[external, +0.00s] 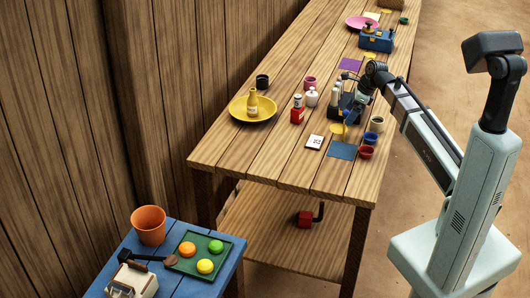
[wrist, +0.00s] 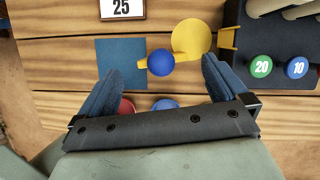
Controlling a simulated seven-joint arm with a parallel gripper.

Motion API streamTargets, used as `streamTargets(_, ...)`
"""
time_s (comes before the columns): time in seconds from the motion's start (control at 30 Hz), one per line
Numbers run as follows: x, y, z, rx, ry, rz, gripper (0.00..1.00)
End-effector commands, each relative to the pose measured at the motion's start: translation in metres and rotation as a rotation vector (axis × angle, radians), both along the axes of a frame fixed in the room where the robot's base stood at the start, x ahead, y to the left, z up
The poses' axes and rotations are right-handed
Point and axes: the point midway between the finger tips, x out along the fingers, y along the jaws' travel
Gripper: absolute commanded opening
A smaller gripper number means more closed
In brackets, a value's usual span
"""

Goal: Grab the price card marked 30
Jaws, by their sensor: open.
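A white card in a brown frame (wrist: 122,8), marked 25, lies at the top of the wrist view, cut off by the edge. It also shows in the external view (external: 315,142) near the front of the bench, its print too small to read. I cannot make out a card marked 30 in either view. My gripper (wrist: 160,68) is open, its two blue fingers apart, above a blue ball (wrist: 161,62) and the edge of a blue square (wrist: 118,62). Nothing is seen held. In the external view my gripper (external: 353,112) is over the right side of the bench.
A yellow disc (wrist: 191,37) lies beside the ball. A dark holder (wrist: 280,38) carries a green knob marked 20 and a blue knob marked 10. Small bowls (external: 366,152) stand at the right edge.

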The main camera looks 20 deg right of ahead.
Motion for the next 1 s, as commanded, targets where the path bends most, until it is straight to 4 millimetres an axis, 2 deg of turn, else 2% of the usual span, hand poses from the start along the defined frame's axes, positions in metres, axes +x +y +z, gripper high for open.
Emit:
streamTargets(0.27, 0.002, 0.002, -0.008, 0.0, 0.0, 0.0, 1.0)
streamTargets(0.7, 0.013, 0.013, -0.05, -0.001, 0.0, 0.001, 1.0)
streamTargets(0.97, 0.013, 0.013, -0.052, -0.001, -0.001, 0.0, 1.0)
streamTargets(1.0, 0.013, 0.013, -0.052, -0.001, -0.001, 0.0, 0.97)
